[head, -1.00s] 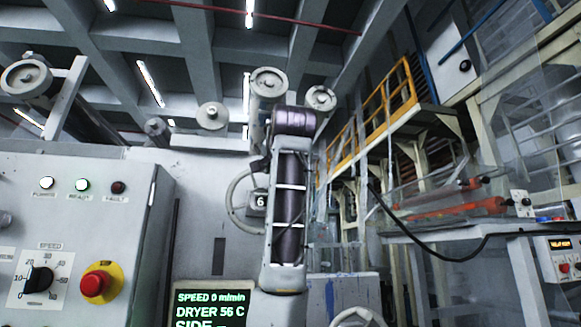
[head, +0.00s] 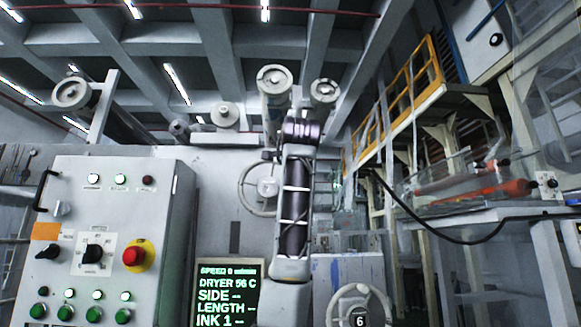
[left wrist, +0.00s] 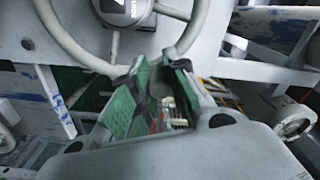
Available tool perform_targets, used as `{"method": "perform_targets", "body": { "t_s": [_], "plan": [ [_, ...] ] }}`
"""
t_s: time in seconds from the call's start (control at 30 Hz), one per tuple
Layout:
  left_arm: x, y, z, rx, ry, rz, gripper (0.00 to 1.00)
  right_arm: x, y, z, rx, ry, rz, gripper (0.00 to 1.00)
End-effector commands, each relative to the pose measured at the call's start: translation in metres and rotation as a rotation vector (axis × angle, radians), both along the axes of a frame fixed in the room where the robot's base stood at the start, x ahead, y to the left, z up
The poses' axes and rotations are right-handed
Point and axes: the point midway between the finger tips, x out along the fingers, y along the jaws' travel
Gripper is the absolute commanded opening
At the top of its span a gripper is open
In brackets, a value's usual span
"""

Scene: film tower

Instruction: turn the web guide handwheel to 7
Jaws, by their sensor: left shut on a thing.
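In the left wrist view a pale handwheel (left wrist: 66,38) with a dark label on its hub (left wrist: 124,8) fills the top. My left gripper (left wrist: 152,92), with green finger pads, is shut on the near part of its rim. In the head view one pale handwheel (head: 243,188) stands partly behind my arm, its hub showing no readable number. Another handwheel (head: 336,297) at the bottom right has a dark hub plate reading 6. My left fingers are hidden there, so I cannot tell which of the two is held. My right gripper is not in view.
A control cabinet (head: 78,185) with a red stop button stands at the left. Beside it a screen (head: 229,291) reads SPEED 0 and DRYER 56 C. Rollers are above my arm. A yellow railing (head: 425,75) and a black cable (head: 420,225) are at the right.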

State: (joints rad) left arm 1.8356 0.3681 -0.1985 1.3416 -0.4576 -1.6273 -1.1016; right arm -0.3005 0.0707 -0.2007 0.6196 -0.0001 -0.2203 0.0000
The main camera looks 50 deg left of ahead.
Motion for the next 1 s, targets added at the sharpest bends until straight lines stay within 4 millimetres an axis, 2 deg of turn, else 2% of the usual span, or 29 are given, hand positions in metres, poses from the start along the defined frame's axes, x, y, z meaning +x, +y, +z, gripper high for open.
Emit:
{"method": "perform_targets", "body": {
  "t_s": [0.6,0.63,0.77,0.83,0.87,1.0],
  "plan": [
    [0.004,-0.003,-0.007,0.037,0.053,-0.002,0.00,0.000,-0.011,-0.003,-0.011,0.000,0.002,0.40],
    [0.004,-0.003,-0.007,0.037,0.053,-0.002,0.18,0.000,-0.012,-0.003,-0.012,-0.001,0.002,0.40],
    [0.004,-0.003,-0.007,0.036,0.053,-0.003,0.35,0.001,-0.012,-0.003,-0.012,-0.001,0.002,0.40],
    [0.004,-0.003,-0.007,0.036,0.053,-0.003,0.36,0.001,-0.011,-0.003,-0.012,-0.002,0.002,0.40],
    [0.004,-0.003,-0.007,0.037,0.053,-0.002,0.40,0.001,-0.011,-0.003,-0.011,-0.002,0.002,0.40],
    [0.001,-0.006,-0.006,0.038,0.051,-0.003,0.40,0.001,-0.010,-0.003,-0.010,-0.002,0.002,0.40]
  ]
}}
